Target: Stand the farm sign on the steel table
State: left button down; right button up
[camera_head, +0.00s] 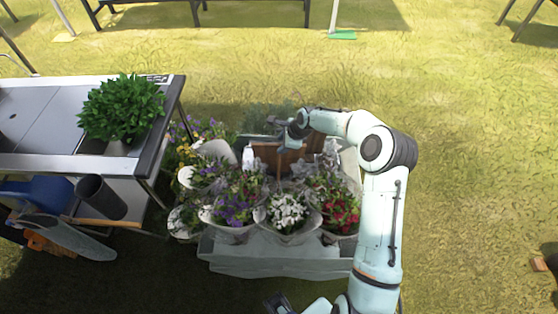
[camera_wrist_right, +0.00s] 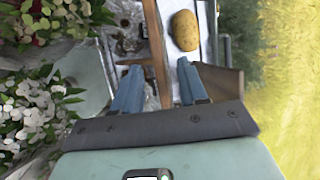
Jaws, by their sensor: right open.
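The farm sign looks to be the brown wooden board (camera_head: 272,158) standing among the flower pots in the grey crate. In the right wrist view its thin wooden edge (camera_wrist_right: 155,50) runs between my fingers. My right gripper (camera_head: 286,146) is over the crate at the board's top; its blue fingers also show in the right wrist view (camera_wrist_right: 160,82). They are open, one on each side of the wood, with a gap at the right finger. The board's lower part is hidden by flowers. The steel table (camera_head: 45,108) stands at the left.
A leafy green plant in a pot (camera_head: 122,110) stands on the table's right part; steel surface left of it is free. Flower pots (camera_head: 288,215) crowd the crate (camera_head: 270,260) around the board. A potato (camera_wrist_right: 185,31) lies near the fingers. Grass is open at right.

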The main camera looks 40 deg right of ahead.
aim_at(280, 144)
jog(key=x, duration=0.3)
jog(key=shift+w+a, duration=0.1)
jog(key=shift+w, duration=0.05)
jog(key=shift+f, duration=0.1)
jog(key=shift+f, duration=0.25)
dwell(0.4)
grip_shut()
dwell(1.2)
